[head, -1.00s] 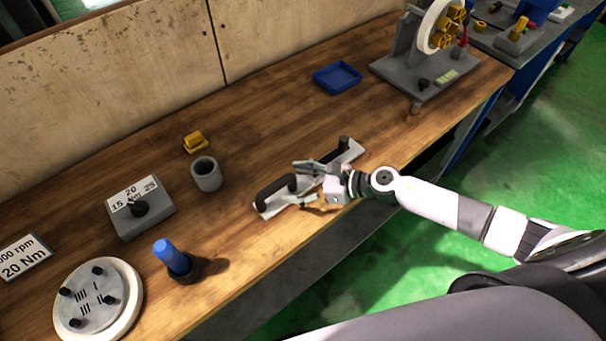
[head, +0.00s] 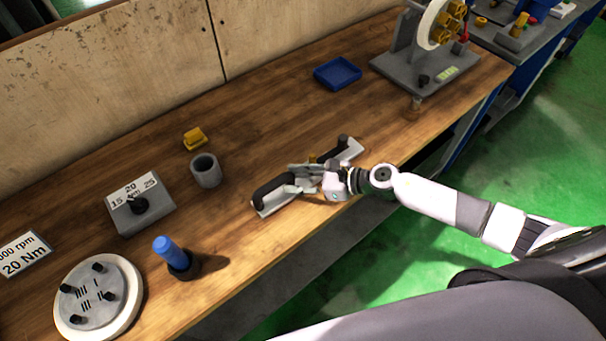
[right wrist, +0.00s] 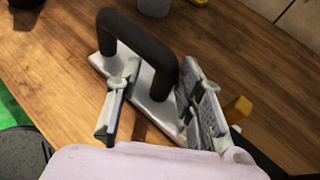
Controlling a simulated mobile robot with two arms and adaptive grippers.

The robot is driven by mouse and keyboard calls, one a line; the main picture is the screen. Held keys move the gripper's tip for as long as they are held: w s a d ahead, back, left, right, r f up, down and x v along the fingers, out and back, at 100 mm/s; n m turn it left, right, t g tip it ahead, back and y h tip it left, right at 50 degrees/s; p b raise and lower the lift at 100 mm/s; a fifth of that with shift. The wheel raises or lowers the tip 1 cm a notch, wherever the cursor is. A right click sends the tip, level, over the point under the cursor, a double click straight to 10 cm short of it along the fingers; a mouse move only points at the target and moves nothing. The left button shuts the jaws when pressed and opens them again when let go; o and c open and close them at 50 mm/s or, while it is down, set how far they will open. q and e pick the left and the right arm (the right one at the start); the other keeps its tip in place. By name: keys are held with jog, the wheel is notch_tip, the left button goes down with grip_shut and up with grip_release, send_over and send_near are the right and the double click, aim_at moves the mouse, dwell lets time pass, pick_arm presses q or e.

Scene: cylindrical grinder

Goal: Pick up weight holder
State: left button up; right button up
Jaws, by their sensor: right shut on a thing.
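The weight holder (head: 268,191) is a light grey bar with black handles at both ends, lying along the bench in the head view. One black handle and its plate fill the middle of the right wrist view (right wrist: 146,41). My right gripper (head: 301,178) is at the middle of the holder, shut on it. In the right wrist view its two fingers (right wrist: 158,88) are on either side of the bar, near the foot of the handle. The exact contact is partly hidden. My left gripper is not in view.
On the wooden bench (head: 270,120) are a grey cup (head: 206,172), yellow block (head: 194,138), dial box (head: 142,210), blue-handled tool (head: 170,252), round disc (head: 100,295) and blue tray (head: 338,73). A grinder fixture (head: 425,65) stands at the far right end. Bench front edge is close below the holder.

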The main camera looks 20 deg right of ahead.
grip_shut()
jog(key=shift+w+r, duration=0.1)
jog(key=shift+r, duration=0.05)
jog(key=shift+r, duration=0.15)
dwell(0.4)
